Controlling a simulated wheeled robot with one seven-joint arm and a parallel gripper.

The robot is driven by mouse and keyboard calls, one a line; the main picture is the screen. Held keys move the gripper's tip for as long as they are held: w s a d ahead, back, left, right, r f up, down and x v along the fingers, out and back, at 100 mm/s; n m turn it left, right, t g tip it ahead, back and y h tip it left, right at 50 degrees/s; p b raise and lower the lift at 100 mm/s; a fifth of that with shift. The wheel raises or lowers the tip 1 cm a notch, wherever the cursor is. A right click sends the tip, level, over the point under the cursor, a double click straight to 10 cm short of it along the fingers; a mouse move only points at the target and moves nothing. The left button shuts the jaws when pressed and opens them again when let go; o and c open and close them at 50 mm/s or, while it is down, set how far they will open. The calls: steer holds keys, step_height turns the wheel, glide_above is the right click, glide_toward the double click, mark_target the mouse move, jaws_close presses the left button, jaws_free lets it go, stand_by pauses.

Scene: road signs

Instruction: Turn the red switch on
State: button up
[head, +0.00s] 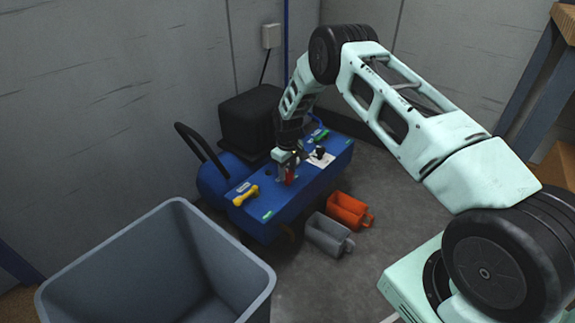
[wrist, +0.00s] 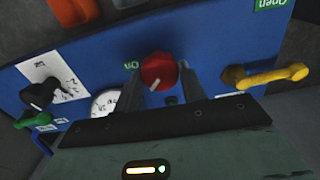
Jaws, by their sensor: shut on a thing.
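The red switch (wrist: 159,71) is a round knob with a white pointer line on the top of a blue machine (wrist: 100,50). A green label reading "On" lies just left of it in the wrist view. My gripper (wrist: 160,88) has one finger on each side of the red switch and is shut on it. In the head view my gripper (head: 287,168) points down onto the machine (head: 310,180), and the red switch (head: 290,177) shows only in part beside the fingers. The pointer line slants down-left in the wrist view.
A yellow handle (head: 245,195) and a black knob (wrist: 40,94) flank the switch. A green handle (wrist: 36,121) and a gauge (wrist: 105,102) are close by.

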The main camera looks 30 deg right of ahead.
mark_target(287, 173)
steer(key=m+p, duration=0.2)
steer(key=m, duration=0.2)
steer(key=shift+r+m, duration=0.1)
steer(key=shift+m, duration=0.2)
steer(key=shift+m+p, duration=0.45)
steer(key=shift+m, duration=1.55)
steer(key=o, duration=1)
steer(key=shift+c, duration=0.2)
step_height(287, 173, up, 17)
steer(key=p, duration=0.5)
steer(key=shift+r, duration=0.1)
